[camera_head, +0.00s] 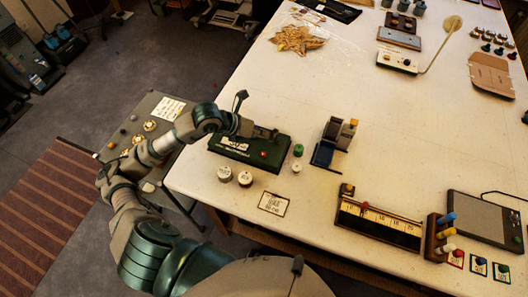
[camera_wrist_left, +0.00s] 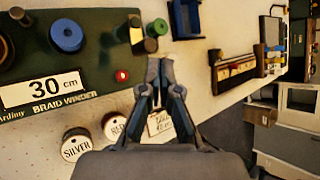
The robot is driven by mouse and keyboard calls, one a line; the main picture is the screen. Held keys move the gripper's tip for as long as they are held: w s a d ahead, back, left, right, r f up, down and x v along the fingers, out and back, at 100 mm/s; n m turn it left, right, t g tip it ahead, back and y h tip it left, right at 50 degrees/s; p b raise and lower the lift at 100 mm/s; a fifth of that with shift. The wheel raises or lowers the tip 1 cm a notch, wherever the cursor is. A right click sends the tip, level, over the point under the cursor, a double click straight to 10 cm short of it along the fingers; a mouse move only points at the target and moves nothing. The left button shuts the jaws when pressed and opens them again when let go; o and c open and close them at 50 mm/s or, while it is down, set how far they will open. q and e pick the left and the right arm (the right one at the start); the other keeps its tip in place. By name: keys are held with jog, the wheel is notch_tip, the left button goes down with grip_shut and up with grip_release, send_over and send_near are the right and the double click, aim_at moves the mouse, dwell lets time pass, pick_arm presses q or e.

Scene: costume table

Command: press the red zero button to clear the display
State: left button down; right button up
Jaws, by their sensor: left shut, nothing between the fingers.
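The braid winder (camera_head: 235,154) is a dark green box on the white table. In the left wrist view its label (camera_wrist_left: 45,88) reads "30 cm" and "BRAID WINDER". The small red button (camera_wrist_left: 122,75) is on its top near one end; it also shows in the head view (camera_head: 264,154). My left gripper (camera_head: 274,134) is over the far side of the winder. In the left wrist view its fingertips (camera_wrist_left: 160,66) are together, empty, and appear to the right of the red button. Whether they touch anything is unclear. My right gripper is not in view.
White-topped spools, silver (camera_wrist_left: 76,145) and red (camera_wrist_left: 113,125), stand in front of the winder. A green-topped spool (camera_head: 298,150) and a blue holder (camera_head: 323,154) stand to its right. A paper card (camera_head: 273,203) lies near the table edge. The table centre is clear.

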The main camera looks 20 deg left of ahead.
pick_arm(q)
jog(key=b, duration=0.4)
send_over(261, 154)
jog(key=f, duration=0.6)
jog(key=shift+w+a+f, duration=0.1)
jog(key=shift+a+f, duration=0.15)
jog(key=shift+d+f+b, duration=0.25)
jog(key=shift+f+b, duration=0.3)
jog(key=shift+f, duration=0.1)
jog(key=shift+d+f+b, duration=0.25)
jog(key=shift+f+b, duration=0.15)
jog(key=shift+f, duration=0.05)
jog(key=shift+a, duration=0.2)
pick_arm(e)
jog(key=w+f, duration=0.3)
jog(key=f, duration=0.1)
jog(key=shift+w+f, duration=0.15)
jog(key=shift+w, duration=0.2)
pick_arm(q)
jog(key=shift+a+f, duration=0.1)
jog(key=shift+a, duration=0.1)
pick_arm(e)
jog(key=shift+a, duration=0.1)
pick_arm(q)
jog(key=shift+d, duration=0.3)
jog(key=shift+a, duration=0.2)
